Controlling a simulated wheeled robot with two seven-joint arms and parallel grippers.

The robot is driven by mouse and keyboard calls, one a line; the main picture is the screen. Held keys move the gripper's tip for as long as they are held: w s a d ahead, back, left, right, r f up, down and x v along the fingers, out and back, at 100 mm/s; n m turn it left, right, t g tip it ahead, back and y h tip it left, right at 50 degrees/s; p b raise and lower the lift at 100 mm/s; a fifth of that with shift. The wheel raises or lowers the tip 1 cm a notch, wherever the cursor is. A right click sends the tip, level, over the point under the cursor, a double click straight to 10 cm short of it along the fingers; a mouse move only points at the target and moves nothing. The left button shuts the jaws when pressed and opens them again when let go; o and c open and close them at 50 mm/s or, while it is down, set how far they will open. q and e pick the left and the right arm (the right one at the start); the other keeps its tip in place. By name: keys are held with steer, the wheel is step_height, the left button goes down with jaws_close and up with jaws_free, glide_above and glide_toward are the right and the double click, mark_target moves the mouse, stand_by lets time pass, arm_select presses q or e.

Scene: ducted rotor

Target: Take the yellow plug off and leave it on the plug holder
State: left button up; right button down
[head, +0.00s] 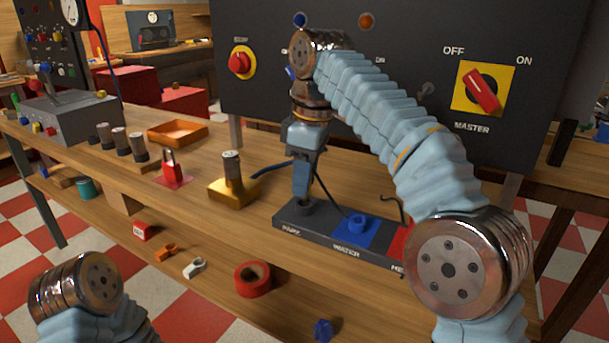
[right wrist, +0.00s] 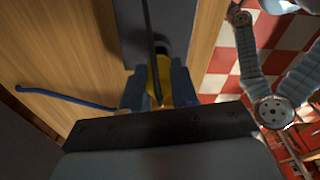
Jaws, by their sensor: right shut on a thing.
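My right gripper (head: 301,185) points down over the left end of a dark labelled strip (head: 288,219) on the bench. In the right wrist view its two blue fingers (right wrist: 158,92) are shut on the yellow plug (right wrist: 160,70). A black cable runs from the plug area over the dark strip. In the head view the gripper hides the plug, and I cannot tell whether the plug touches the strip. No label I can read names the plug holder; the dark strip may be it. My left gripper is out of view; only part of my left arm shows.
The strip bears a blue piece (head: 356,229) and a red part, partly behind my right arm. A yellow block with a post (head: 233,188) stands left of the gripper, near a blue cord. A red padlock (head: 170,168) is further left. The dark switch panel (head: 390,75) rises behind.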

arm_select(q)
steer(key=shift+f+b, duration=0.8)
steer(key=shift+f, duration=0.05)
arm_select(e)
steer(key=shift+f, duration=1.1)
steer(key=c, duration=0.8)
jaws_free()
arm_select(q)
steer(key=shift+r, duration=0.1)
arm_select(e)
steer(key=shift+r, duration=0.1)
